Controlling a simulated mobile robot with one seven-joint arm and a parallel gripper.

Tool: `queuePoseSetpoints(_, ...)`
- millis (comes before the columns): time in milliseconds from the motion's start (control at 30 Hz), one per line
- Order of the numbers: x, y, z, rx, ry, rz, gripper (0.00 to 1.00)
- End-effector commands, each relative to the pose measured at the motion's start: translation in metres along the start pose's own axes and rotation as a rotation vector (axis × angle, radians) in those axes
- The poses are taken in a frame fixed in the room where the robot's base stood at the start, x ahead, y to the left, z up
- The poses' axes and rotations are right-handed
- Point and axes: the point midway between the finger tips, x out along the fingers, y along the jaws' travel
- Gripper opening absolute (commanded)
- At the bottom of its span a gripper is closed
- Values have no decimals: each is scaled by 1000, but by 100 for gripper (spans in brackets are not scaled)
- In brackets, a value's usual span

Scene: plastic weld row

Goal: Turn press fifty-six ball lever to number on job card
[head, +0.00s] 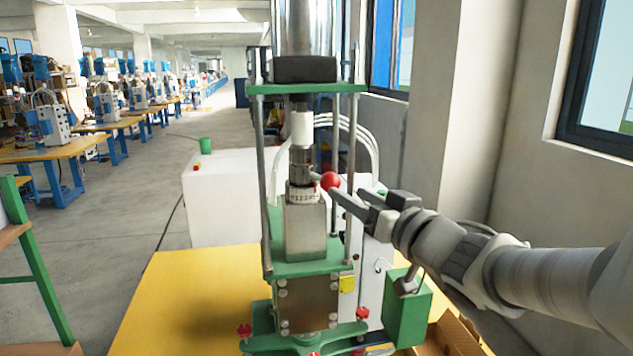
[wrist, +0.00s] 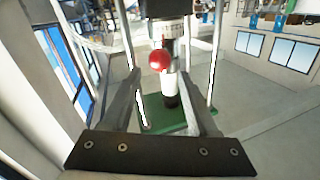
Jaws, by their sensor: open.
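The press (head: 306,225) stands on a yellow table, with a green frame and a steel column. Its lever ends in a red ball (head: 330,180), which sticks out to the right just above a white marked ring (head: 303,192). The ring's numbers are too small to read. My gripper (head: 336,200) comes from the right, its fingertips close to the ball. In the wrist view the red ball (wrist: 159,60) shows beyond and between the two open fingers. Nothing is held. I cannot tell whether a finger touches the ball. I cannot make out a job card; a small yellow tag (head: 347,284) hangs on the press.
A green box (head: 408,308) stands right of the press, below my arm. The yellow tabletop (head: 190,300) is clear at left.

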Motion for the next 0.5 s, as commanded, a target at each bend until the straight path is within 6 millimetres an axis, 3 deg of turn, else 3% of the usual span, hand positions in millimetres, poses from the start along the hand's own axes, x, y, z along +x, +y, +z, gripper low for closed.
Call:
queuePoseSetpoints(300, 55, 0, 0, 1, -1, 0, 60)
queuePoseSetpoints(500, 74, 0, 0, 0, -1, 0, 60)
